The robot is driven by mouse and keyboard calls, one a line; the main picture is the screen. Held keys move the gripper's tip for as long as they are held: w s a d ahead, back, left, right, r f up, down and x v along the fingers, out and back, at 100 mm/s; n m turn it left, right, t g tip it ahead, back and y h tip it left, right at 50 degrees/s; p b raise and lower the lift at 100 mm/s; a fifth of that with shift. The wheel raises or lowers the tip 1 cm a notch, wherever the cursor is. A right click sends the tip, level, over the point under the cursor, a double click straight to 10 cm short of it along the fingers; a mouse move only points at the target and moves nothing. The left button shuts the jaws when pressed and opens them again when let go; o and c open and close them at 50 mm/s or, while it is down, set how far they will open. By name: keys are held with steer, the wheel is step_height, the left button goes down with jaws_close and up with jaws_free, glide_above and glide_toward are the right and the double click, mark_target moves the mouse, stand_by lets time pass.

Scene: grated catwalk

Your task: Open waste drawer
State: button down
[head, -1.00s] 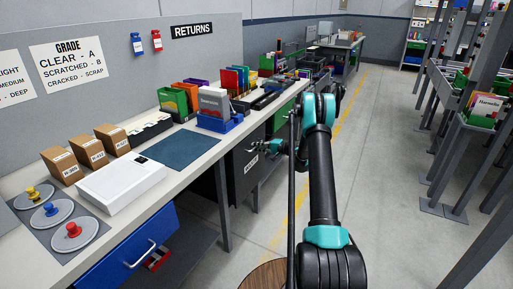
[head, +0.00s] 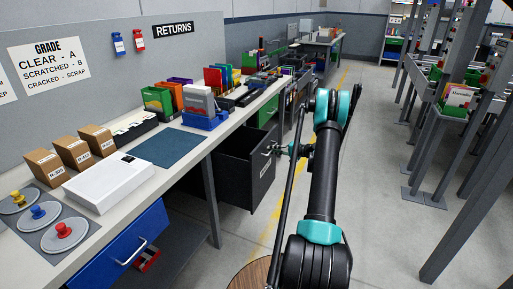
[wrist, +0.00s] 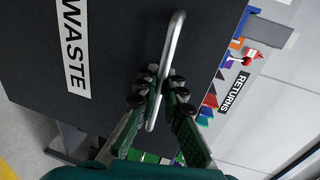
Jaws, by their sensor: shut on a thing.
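The black waste drawer (head: 240,165) stands pulled out from under the bench in the head view, with its open top showing. In the wrist view its dark front carries a white WASTE label (wrist: 73,45) and a metal bar handle (wrist: 174,45). My gripper (wrist: 160,92) is shut on the lower part of this handle, with one finger on each side of the bar. In the head view my gripper (head: 277,149) is at the drawer's front face, small and partly hidden by my arm. The inside of the drawer is too dark to make out.
A closed blue drawer (head: 120,251) sits under the near end of the bench (head: 195,145). On the bench are a white box (head: 108,184), cartons and colored sleeves. Bench legs flank the waste drawer. Grey racks (head: 430,135) stand on the right, with clear floor (head: 370,185) between.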

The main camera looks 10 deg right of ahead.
steer(key=f+v, duration=0.2)
steer(key=v, duration=0.8)
steer(key=shift+s+d, duration=0.2)
steer(key=shift+d, duration=0.15)
steer(key=c, duration=1.9)
jaws_free()
steer(key=shift+d, duration=0.1)
steer(key=v, duration=1.1)
steer(key=shift+s+d, duration=0.3)
